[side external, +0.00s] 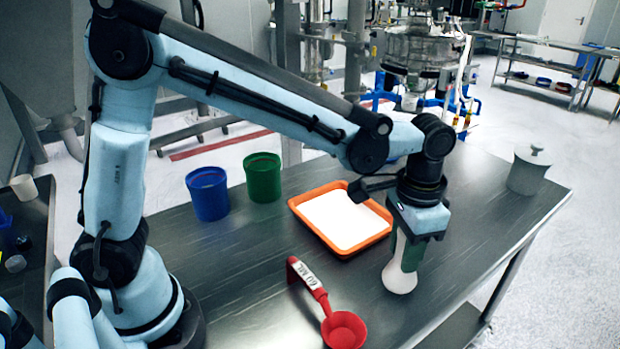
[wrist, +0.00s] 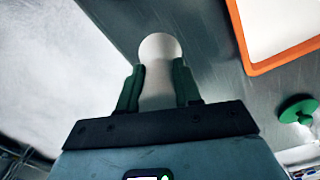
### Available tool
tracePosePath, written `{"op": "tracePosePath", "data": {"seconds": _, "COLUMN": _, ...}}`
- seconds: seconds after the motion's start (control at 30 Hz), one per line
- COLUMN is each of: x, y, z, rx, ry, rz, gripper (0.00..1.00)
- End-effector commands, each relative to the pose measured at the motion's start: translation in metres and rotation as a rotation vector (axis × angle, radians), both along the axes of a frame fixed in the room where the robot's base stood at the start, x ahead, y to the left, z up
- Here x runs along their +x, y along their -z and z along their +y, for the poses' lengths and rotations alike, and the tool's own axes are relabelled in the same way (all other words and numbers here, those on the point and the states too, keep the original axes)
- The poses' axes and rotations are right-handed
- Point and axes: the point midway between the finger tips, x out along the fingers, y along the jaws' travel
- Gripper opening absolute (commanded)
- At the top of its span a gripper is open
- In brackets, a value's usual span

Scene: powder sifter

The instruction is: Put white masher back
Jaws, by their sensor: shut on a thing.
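The white masher (side external: 400,277) is held upright in my gripper (side external: 404,250), its rounded white end pointing down at the right part of the table. I cannot tell whether that end touches the table top or hangs just above it. In the wrist view the white masher (wrist: 158,72) sits between the two green fingers of my gripper (wrist: 158,85), which press on it from both sides. Its upper part is hidden by the fingers and gripper body.
An orange tray (side external: 302,213) with white powder lies left of the masher. A green knobbed object (wrist: 298,108) shows in the wrist view.

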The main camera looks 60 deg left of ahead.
Motion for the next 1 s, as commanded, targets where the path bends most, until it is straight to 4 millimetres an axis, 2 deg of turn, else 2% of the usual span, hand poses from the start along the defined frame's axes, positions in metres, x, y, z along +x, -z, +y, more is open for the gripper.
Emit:
{"op": "tracePosePath", "data": {"seconds": 0.37, "x": 0.001, "y": 0.039, "z": 0.001, "rx": 0.0, "ry": 0.0, "rz": 0.0, "gripper": 0.0}}
{"op": "tracePosePath", "data": {"seconds": 0.77, "x": 0.001, "y": 0.043, "z": 0.0, "rx": 0.0, "ry": 0.0, "rz": 0.0, "gripper": 0.0}}
{"op": "tracePosePath", "data": {"seconds": 0.8, "x": 0.001, "y": 0.044, "z": 0.0, "rx": 0.0, "ry": 0.0, "rz": 0.0, "gripper": 0.35}}
{"op": "tracePosePath", "data": {"seconds": 0.97, "x": 0.001, "y": 0.044, "z": 0.001, "rx": 0.0, "ry": 0.0, "rz": 0.0, "gripper": 0.59}}
{"op": "tracePosePath", "data": {"seconds": 1.0, "x": 0.001, "y": 0.043, "z": 0.001, "rx": 0.0, "ry": 0.0, "rz": 0.0, "gripper": 0.59}}
